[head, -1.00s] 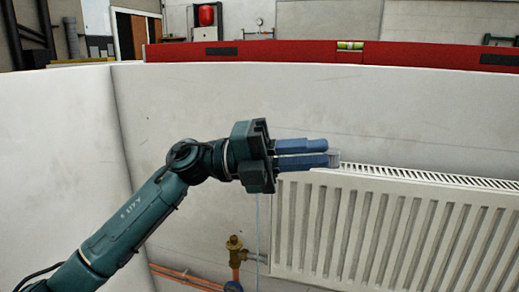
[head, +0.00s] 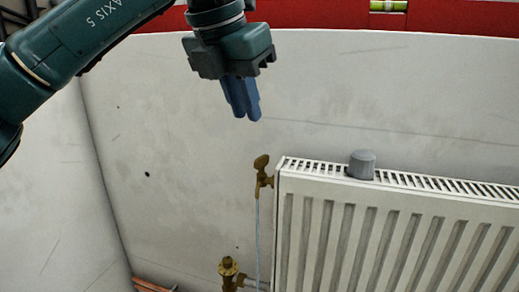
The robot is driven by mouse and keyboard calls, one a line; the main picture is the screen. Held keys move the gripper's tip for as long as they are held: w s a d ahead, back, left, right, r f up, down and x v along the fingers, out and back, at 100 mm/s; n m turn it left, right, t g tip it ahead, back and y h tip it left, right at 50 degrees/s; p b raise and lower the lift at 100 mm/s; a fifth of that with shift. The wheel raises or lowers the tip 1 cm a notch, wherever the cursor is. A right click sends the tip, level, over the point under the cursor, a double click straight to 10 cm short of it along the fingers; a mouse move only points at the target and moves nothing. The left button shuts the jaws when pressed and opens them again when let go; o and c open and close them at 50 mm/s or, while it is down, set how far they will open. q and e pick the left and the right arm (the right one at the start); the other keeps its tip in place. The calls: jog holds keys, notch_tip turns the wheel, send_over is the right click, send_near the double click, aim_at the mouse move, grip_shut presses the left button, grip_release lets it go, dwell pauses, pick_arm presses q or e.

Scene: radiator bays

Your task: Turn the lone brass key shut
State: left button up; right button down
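The lone brass key (head: 262,163) sits on a small brass fitting at the top left corner of the white radiator (head: 390,225). Its flat handle stands up, tilted slightly. A thin pale-blue line, like a trickle of water, runs straight down below it. My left gripper (head: 242,112) hangs above and a little left of the key, blue fingers pointing down. The fingers lie close together with nothing between them, and they are apart from the key. My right gripper is not in view.
A brass valve (head: 229,268) stands low at the radiator's left side, near copper pipes (head: 150,285). A grey cap (head: 361,165) rests on the radiator's top grille. A red beam with a level vial (head: 388,6) runs along the wall top. The wall left of the key is clear.

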aim_at(262, 156)
pick_arm(q)
jog(key=x, duration=1)
jog(key=shift+r, duration=0.1)
grip_shut()
